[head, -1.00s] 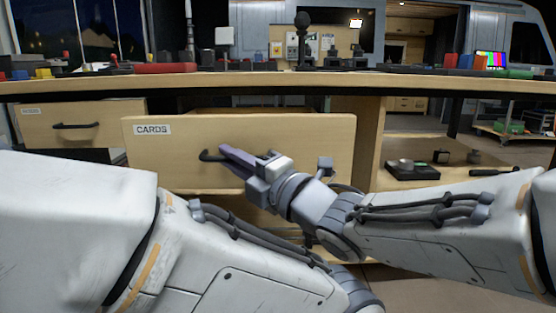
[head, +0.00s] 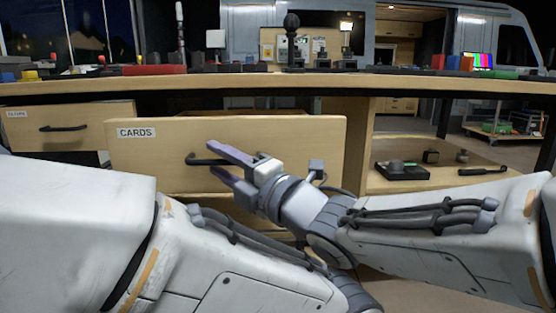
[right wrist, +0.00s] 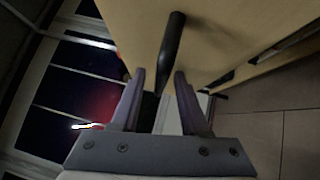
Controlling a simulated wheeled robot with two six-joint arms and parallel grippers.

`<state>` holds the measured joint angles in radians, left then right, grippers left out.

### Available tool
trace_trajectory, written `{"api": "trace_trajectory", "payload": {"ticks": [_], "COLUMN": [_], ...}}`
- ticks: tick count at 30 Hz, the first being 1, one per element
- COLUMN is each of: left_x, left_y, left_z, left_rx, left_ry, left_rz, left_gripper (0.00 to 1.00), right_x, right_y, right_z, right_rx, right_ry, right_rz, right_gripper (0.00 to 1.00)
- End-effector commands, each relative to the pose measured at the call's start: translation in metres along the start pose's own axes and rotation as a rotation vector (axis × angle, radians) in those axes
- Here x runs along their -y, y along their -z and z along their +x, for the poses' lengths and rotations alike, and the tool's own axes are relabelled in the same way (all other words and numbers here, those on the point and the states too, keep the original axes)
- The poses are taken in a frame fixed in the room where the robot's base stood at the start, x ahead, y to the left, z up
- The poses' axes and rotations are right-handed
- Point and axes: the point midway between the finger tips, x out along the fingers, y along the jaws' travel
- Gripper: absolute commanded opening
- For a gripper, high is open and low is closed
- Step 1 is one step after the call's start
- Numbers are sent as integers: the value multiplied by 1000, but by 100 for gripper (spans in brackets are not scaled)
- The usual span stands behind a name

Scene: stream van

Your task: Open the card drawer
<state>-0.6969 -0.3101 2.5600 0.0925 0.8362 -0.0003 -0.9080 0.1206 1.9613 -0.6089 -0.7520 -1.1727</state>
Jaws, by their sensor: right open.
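The card drawer (head: 290,140), a light wood front labelled CARDS, stands pulled out from under the counter. A dark gap shows above its front. Its black bar handle (head: 192,159) is on the front's left half and also shows in the right wrist view (right wrist: 173,45). My right gripper (head: 212,158) is open at the handle, one finger above the bar and one below. In the right wrist view its two purple-grey fingers (right wrist: 159,78) are apart, with the bar in line between their tips; contact cannot be told. My left arm fills the lower left; its gripper is out of sight.
Another drawer (head: 70,128) with a black handle is at the left. The counter (head: 300,84) above carries several small devices. An open shelf (head: 450,178) at the right holds a dark device (head: 402,170). My left forearm lies below the drawer front.

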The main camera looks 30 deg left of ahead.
Motion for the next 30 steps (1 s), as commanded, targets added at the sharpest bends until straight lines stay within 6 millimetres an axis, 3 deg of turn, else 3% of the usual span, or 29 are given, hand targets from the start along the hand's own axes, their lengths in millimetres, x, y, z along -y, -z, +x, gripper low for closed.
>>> {"api": "trace_trajectory", "payload": {"ticks": [5, 12, 18, 30], "left_x": [1, 2, 2, 2], "left_y": [0, -1, -1, -1], "left_z": [9, 21, 24, 25], "left_rx": [0, 0, 0, 0], "left_ry": [0, 0, 0, 0], "left_rz": [0, 0, 0, 0], "left_gripper": [50, 50, 50, 50], "right_x": [1, 1, 0, 0], "right_y": [0, -1, -2, -1], "right_z": [-17, -66, -96, -105], "right_rx": [1, 5, 5, 3], "right_ry": [-2, -2, -1, 0], "right_rz": [-1, -2, -1, 0], "right_gripper": [45, 45, 45, 45]}}
